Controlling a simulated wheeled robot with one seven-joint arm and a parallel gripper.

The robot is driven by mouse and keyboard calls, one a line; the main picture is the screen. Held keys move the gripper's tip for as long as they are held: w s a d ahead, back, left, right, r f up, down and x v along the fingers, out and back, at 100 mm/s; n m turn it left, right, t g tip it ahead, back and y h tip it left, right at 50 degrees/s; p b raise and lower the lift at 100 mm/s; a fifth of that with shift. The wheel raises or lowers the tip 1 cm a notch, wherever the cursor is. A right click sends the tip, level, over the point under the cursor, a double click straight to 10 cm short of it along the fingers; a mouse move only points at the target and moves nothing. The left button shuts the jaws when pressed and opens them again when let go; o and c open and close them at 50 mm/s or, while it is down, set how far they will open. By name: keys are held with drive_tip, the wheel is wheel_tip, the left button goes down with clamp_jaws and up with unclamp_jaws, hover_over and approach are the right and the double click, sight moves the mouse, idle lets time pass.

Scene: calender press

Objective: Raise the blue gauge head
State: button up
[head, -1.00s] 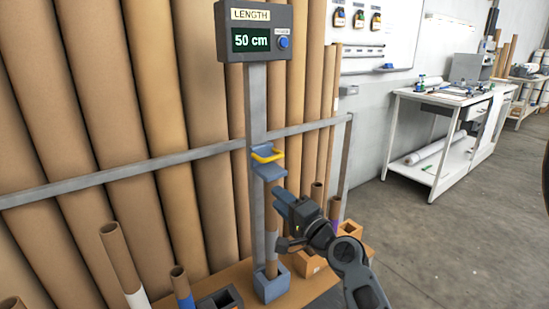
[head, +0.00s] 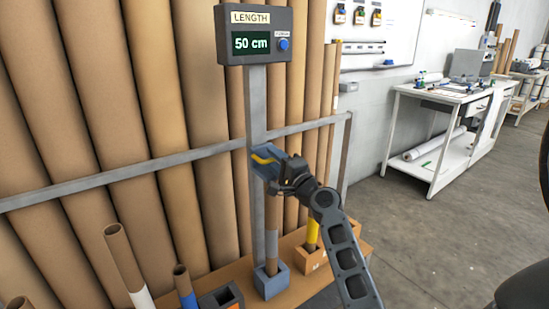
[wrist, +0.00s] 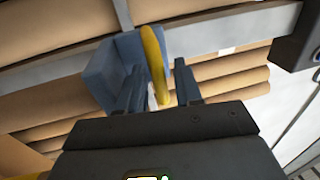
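The blue gauge head (head: 259,162) sits on the grey upright post (head: 256,110), below the length display (head: 254,36), which reads 50 cm. Its yellow handle (head: 263,159) is partly hidden by my gripper (head: 276,168). In the wrist view the yellow handle (wrist: 155,62) passes between the two fingers of my gripper (wrist: 158,85), with the blue gauge head (wrist: 108,72) behind. The fingers stand apart, with a gap showing on either side of the handle. A cardboard tube (head: 272,228) stands below the head in a blue-grey base block (head: 270,282).
Large cardboard rolls (head: 150,110) lean behind a grey rail (head: 110,176). Several short tubes, one with a blue band (head: 186,298), stand at the front left. A wooden box (head: 318,262) stands right of the base. Open floor (head: 430,230) lies to the right.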

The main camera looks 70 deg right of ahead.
drive_tip(key=shift+c, duration=0.2)
clamp_jaws()
idle(0.4)
